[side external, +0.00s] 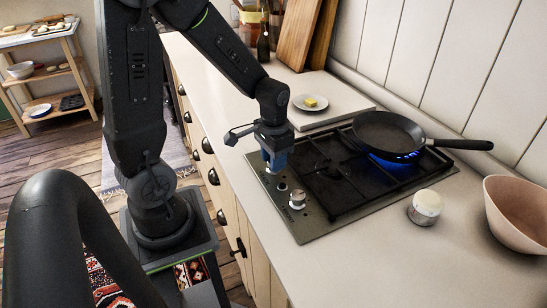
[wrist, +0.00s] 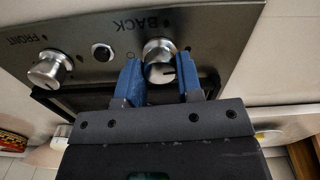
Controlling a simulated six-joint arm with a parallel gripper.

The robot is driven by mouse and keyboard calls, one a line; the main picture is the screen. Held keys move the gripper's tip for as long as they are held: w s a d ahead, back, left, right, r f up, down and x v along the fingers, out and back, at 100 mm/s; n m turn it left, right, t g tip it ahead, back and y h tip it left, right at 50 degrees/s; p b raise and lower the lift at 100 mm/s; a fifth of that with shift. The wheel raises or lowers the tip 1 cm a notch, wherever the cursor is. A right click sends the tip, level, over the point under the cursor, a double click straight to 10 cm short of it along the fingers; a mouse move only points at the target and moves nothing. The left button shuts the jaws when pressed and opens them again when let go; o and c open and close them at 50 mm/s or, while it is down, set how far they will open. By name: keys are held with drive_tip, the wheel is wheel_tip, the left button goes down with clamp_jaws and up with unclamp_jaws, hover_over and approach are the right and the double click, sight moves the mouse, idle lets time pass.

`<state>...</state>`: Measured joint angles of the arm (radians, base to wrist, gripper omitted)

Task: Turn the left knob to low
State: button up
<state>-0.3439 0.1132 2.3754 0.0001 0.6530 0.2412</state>
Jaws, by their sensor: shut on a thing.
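The hob (side external: 318,228) has a steel control panel with two silver knobs. The knob marked BACK (wrist: 159,48) is between the blue fingers of my gripper (wrist: 161,82), which is shut on it. A dark mark shows on its face; its setting is hard to read. In the side view my gripper (side external: 274,163) points down over the panel's far end and hides this knob. The other knob, marked FRONT (wrist: 49,68), stands free at the near end, also seen in the side view (side external: 297,198). A small round button (wrist: 102,52) sits between them.
A dark frying pan (side external: 388,131) stands over a lit blue flame (side external: 395,157), its handle pointing right. A white-lidded jar (side external: 425,207) and a pink bowl (side external: 519,210) stand right of the hob. A plate with a yellow block (side external: 312,106) is behind my gripper.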

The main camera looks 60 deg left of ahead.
drive_tip(key=n, duration=1)
drive_tip(key=shift+n, duration=1.9)
drive_tip(key=o, duration=0.9)
drive_tip(key=shift+r, duration=0.15)
wheel_tip(320, 180, up, 14)
drive_tip(key=shift+f, duration=0.2)
